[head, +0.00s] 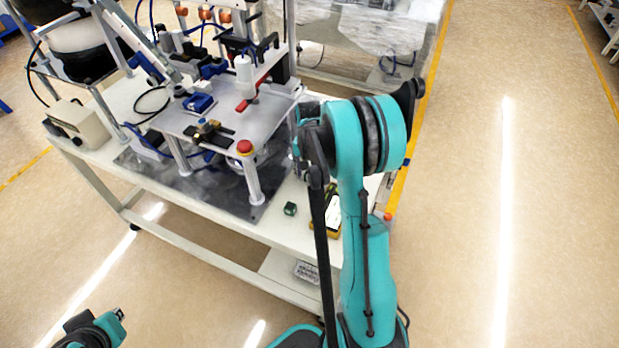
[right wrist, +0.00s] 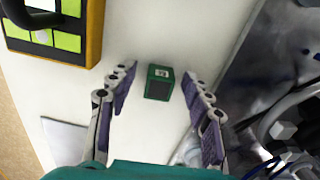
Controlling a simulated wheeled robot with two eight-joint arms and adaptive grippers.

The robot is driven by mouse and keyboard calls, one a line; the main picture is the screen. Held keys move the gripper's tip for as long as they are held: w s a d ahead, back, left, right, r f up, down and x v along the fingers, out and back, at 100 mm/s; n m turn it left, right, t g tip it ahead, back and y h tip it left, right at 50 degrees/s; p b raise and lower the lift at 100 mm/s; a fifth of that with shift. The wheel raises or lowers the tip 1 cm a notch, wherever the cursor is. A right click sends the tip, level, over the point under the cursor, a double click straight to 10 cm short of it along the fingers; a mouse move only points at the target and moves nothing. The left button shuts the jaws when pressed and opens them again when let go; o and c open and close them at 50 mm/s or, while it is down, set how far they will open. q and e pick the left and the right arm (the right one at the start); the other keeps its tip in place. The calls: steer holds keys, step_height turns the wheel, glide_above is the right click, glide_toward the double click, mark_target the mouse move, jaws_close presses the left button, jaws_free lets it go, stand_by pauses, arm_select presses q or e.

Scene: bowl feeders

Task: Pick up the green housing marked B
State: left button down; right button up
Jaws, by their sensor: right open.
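The green housing (right wrist: 159,83) is a small dark green block on the white tabletop. A small white label shows on it, too small to read surely. In the head view the housing (head: 290,208) sits near the table's front edge. My right gripper (right wrist: 158,77) is open, with one finger on each side of the housing and a gap to it on both sides. In the head view my right arm hides that gripper. My left gripper (head: 95,330) shows at the bottom left, away from the table, and its fingers are not clear.
A yellow and black case (right wrist: 93,32) lies beside the housing and also shows in the head view (head: 326,228). On the other side is the metal base plate (head: 222,192) of the feeder station. A red button (head: 244,147) tops a post there. White tabletop around the housing is bare.

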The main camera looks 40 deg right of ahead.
steer(key=c, duration=1.1)
steer(key=shift+r, duration=0.15)
